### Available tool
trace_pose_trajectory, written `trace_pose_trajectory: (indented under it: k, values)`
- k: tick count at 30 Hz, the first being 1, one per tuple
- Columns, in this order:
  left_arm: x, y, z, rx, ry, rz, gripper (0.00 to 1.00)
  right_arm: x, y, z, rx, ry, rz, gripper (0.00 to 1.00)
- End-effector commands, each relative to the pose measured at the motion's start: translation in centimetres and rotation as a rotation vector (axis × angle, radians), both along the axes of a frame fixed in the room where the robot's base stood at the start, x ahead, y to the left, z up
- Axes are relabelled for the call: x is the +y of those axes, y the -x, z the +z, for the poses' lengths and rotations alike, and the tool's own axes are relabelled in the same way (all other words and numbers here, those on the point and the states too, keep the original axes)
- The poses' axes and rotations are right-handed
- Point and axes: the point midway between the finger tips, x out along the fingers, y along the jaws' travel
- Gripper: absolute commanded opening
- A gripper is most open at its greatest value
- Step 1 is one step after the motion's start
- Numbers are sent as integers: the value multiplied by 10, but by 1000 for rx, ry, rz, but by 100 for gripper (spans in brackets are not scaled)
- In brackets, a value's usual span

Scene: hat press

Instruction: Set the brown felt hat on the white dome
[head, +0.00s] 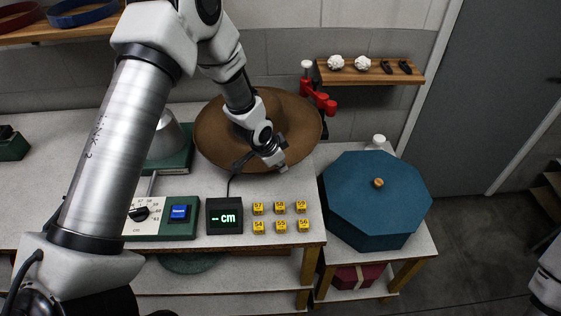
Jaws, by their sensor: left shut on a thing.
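The brown felt hat (296,122) shows at the back of the bench, its wide round brim spread out and part of it hidden behind my left arm. My left gripper (281,167) is at the front edge of the brim and shut on it. Whether the hat touches the bench is hard to tell. A pale grey-white dome (168,140) stands on a green base (180,163) to the left of the hat, largely hidden by my left arm. My right gripper is out of view; only a piece of my right arm shows at the right edge.
A control panel (185,230) with a dial and blue button, a display (224,216) reading "-- cm" and several yellow number blocks (280,207) line the bench front. A blue octagonal box (375,210) stands at right. A red clamp (318,97) is behind the hat.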

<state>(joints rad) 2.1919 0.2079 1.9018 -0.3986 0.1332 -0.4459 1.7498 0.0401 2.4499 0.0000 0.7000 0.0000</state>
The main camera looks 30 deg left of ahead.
Motion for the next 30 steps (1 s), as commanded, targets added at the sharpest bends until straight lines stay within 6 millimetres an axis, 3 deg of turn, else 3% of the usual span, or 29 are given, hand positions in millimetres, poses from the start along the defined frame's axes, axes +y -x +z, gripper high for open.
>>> trace_pose_trajectory:
  k: [18,30]
  values:
    - [0,0,-60,0,0,0,0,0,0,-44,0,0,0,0]
    - [0,-1,-65,-1,0,0,0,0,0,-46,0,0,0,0]
